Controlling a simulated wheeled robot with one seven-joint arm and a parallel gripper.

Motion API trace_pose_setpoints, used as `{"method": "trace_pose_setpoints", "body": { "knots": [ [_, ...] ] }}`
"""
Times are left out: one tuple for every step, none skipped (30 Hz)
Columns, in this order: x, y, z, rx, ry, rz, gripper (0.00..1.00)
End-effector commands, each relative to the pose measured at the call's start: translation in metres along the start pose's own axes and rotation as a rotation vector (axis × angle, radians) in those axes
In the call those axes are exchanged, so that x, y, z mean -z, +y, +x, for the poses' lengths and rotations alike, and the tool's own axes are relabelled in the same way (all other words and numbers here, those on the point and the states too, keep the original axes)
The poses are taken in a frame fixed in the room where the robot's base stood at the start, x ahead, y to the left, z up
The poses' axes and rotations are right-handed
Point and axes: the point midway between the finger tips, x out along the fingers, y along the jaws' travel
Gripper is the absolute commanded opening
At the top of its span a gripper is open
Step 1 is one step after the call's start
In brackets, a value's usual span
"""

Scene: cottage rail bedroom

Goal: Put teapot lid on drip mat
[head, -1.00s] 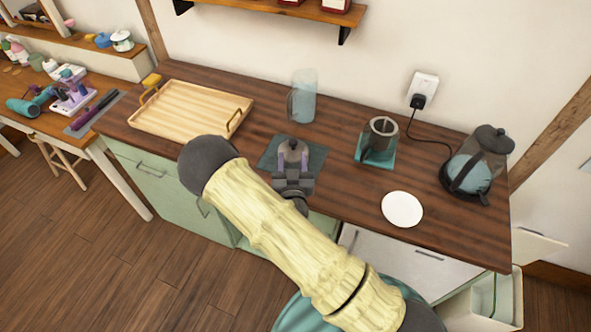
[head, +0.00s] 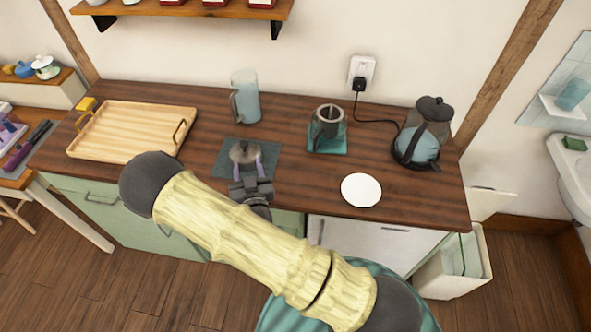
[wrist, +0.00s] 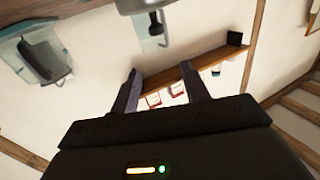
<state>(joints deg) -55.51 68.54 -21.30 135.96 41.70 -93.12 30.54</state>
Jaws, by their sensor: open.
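The teapot lid (head: 244,152), grey and domed with a small knob, shows at the dark slate drip mat (head: 274,150) on the counter. It looks as though it rests on the mat, but its underside is hidden. My gripper (head: 246,168) is open, with its two purplish fingers at either side of the lid's near part in the head view. I cannot tell whether they touch it. In the wrist view, my open gripper (wrist: 163,88) has only the wall and shelf showing between its fingers.
A dark lidless vessel (head: 327,122) stands on a teal mat (head: 341,144). A blue pitcher (head: 247,100) stands behind the drip mat. A white plate (head: 361,190), an electric kettle (head: 420,140) and a wooden tray (head: 130,135) are also on the counter (head: 205,140).

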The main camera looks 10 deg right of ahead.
Motion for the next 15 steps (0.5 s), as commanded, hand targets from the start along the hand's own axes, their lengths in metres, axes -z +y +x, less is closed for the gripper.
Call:
{"method": "trace_pose_setpoints", "body": {
  "knots": [
    [0.001, 0.004, 0.002, -0.014, -0.014, 0.007, 0.46],
    [0.001, 0.006, 0.004, -0.025, -0.028, 0.013, 0.46],
    [0.001, 0.012, 0.006, -0.047, -0.055, 0.023, 0.46],
    [0.001, 0.016, 0.008, -0.064, -0.081, 0.034, 0.46],
    [0.001, 0.021, 0.011, -0.085, -0.112, 0.045, 0.46],
    [0.0, 0.029, 0.013, -0.114, -0.159, 0.061, 0.46],
    [0.0, 0.035, 0.015, -0.135, -0.197, 0.076, 0.46],
    [0.0, 0.041, 0.016, -0.155, -0.241, 0.09, 0.46],
    [0.0, 0.049, 0.017, -0.18, -0.299, 0.11, 0.46],
    [0.0, 0.054, 0.017, -0.194, -0.344, 0.123, 0.46],
    [0.001, 0.058, 0.017, -0.206, -0.387, 0.136, 0.46],
    [0.002, 0.064, 0.016, -0.219, -0.443, 0.153, 0.46],
    [0.004, 0.068, 0.014, -0.226, -0.485, 0.165, 0.46],
    [0.005, 0.071, 0.012, -0.23, -0.528, 0.175, 0.46],
    [0.008, 0.076, 0.009, -0.233, -0.581, 0.187, 0.46]
  ]
}}
